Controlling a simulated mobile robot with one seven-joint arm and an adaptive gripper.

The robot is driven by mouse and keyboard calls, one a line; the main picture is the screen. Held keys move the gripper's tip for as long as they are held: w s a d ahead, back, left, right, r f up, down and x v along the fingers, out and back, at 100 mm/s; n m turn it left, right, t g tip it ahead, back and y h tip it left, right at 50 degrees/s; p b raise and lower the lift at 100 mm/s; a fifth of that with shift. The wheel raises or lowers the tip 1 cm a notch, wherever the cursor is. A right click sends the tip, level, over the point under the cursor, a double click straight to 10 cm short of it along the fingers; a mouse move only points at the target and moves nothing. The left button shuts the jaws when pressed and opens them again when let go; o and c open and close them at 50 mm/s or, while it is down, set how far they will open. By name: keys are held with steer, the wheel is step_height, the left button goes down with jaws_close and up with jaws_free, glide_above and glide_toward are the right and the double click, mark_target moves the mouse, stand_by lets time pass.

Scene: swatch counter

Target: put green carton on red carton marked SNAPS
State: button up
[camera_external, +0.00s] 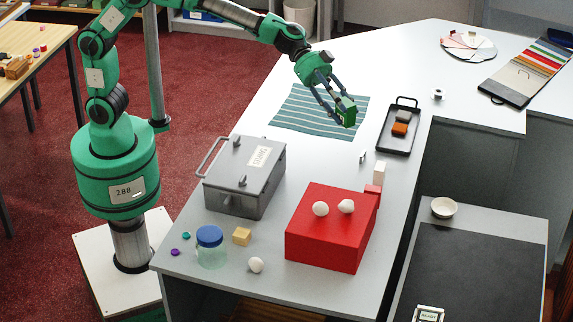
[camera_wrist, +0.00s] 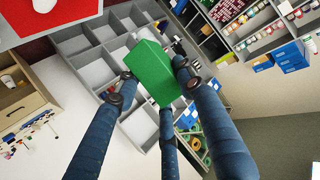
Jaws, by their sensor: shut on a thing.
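My gripper (camera_external: 341,108) is shut on the green carton (camera_external: 347,115), held in the air over the counter near the striped cloth. In the wrist view the green carton (camera_wrist: 152,73) sits between the dark fingers of my gripper (camera_wrist: 154,84). A small red carton (camera_external: 373,190) stands at the right edge of a large red box (camera_external: 328,235), with a white block (camera_external: 380,168) just behind it. I cannot read any marking on the red carton. The large red box bears two white round things (camera_external: 346,206).
A grey lidded case (camera_external: 240,180) with a pale label stands left of the red box. A dark tray (camera_external: 404,118) holds small blocks at right. A jar (camera_external: 210,248), yellow block (camera_external: 242,236) and white ball (camera_external: 256,265) stand in front. Counter between cloth and red box is mostly clear.

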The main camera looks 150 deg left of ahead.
mark_target(345, 100)
steer(key=shift+w+a+n+y+p, duration=0.15)
steer(key=shift+a+n+y+p, duration=0.1)
steer(key=shift+n+y, duration=0.25)
steer(key=shift+w+a+n+y+p, duration=0.1)
steer(key=shift+a+n+y+p, duration=0.1)
steer(key=shift+n+y, duration=0.25)
steer(key=shift+s+a+f+n+g+y+p, duration=0.15)
steer(key=shift+a+n+g+y+p, duration=0.3)
steer(key=shift+n+y, duration=0.4)
steer(key=shift+s+a+f+n+g+y+p, duration=0.1)
steer(key=shift+s+a+n+g+y+p, duration=0.1)
steer(key=shift+s+n+g+y+p, duration=0.25)
steer(key=shift+s+a+n+g+y, duration=0.1)
steer(key=shift+a+n+y, duration=0.2)
steer(key=shift+y, duration=0.35)
steer(key=shift+s+a+n+g+y+p, duration=0.15)
steer(key=shift+s+n+g+y+p, duration=0.2)
steer(key=shift+s+n+g+y, duration=0.25)
steer(key=shift+s+n, duration=0.2)
steer(key=shift+n, duration=0.05)
steer(key=shift+s+a+n+g+y+p, duration=0.1)
steer(key=shift+s+n+g+y+p, duration=0.4)
steer(key=shift+s+n+y, duration=0.25)
steer(key=shift+s+d+r+n+g+y+p, duration=0.6)
steer(key=shift+s+n+g+y+p, duration=1.1)
steer(key=shift+s, duration=2.25)
step_height(345, 100, down, 25)
steer(key=shift+f+n+g+h+b, duration=0.2)
steer(key=shift+n+g+h+b, duration=0.15)
steer(key=shift+g+b, duration=0.1)
